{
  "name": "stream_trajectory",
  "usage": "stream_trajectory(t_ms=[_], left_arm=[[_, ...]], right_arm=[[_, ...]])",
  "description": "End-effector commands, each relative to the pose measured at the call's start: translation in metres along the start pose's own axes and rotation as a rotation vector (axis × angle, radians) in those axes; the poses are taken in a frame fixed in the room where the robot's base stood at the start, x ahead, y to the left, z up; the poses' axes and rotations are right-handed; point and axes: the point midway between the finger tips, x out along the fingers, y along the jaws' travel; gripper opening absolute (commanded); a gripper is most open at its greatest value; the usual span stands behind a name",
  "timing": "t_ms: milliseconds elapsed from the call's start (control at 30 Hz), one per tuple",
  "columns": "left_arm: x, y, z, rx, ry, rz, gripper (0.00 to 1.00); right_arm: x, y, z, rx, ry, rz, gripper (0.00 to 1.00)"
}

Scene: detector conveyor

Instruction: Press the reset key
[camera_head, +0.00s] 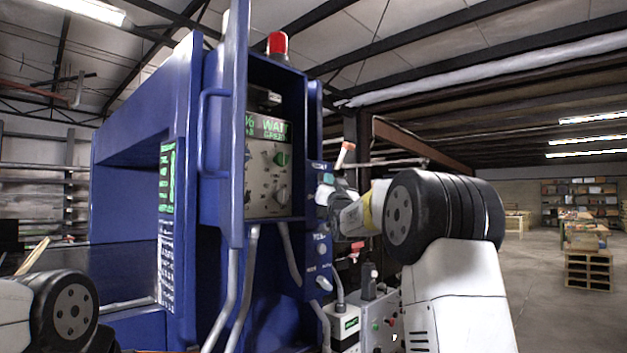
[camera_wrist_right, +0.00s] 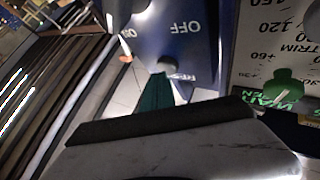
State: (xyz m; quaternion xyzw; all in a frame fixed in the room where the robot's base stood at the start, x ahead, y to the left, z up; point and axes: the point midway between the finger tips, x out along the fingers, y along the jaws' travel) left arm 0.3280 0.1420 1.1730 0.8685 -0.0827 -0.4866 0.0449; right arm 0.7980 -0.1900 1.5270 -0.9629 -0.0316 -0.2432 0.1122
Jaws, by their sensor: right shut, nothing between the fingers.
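The blue machine (camera_head: 176,98) has a narrow blue control strip (camera_head: 318,240) at its right edge with several small switches and labels. A teal key (camera_head: 328,178) sits high on this strip; its label is too small to read. My right gripper (camera_head: 326,196) is shut and empty, pointing left at the strip just below the teal key. I cannot tell whether it touches. In the right wrist view a teal piece (camera_wrist_right: 155,93) shows beside a blue panel (camera_wrist_right: 185,40) marked OFF, with a dark-edged grey body (camera_wrist_right: 170,140) in front. My left arm shows at lower left, its gripper outside the view.
A cream instrument panel (camera_head: 262,195) with green displays and knobs sits in the open cabinet left of the strip. A red lamp (camera_head: 277,44) stands on top. Grey boxes (camera_head: 375,310) with buttons stand below my right arm. Open floor lies at far right.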

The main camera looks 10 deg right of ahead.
Motion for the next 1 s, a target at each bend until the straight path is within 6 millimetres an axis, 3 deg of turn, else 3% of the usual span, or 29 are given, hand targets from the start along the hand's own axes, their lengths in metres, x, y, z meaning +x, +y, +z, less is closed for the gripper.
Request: stream_trajectory(t_ms=[567,1000], left_arm=[[0.0,0.0,0.0,0.0,0.0,0.0,0.45],[0.0,0.0,0.0,0.0,0.0,0.0,0.45]], right_arm=[[-0.01,0.008,-0.007,0.001,0.001,0.001,0.0],[-0.039,0.029,-0.029,0.0,0.002,0.002,0.0]])
